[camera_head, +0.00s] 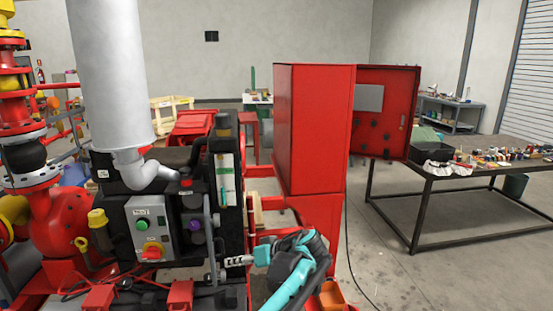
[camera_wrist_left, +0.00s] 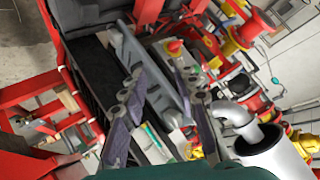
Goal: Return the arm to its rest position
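My left arm (camera_head: 290,265), teal and dark grey, rises from the bottom centre of the head view. My left gripper (camera_head: 228,263) points left, in front of the right part of the black engine block (camera_head: 232,165). In the left wrist view, the two fingers of the left gripper (camera_wrist_left: 162,77) stand apart with nothing held between them. Behind the gap a grey pipe and the machine show. Whether a finger touches the machine I cannot tell. My right gripper is in neither view.
A grey control box (camera_head: 150,228) with a green button and red knob is on the machine. A tall red cabinet (camera_head: 310,130) stands close behind my arm, its door (camera_head: 385,110) open. A cluttered workbench (camera_head: 460,190) stands right. Floor between cabinet and bench is mostly clear.

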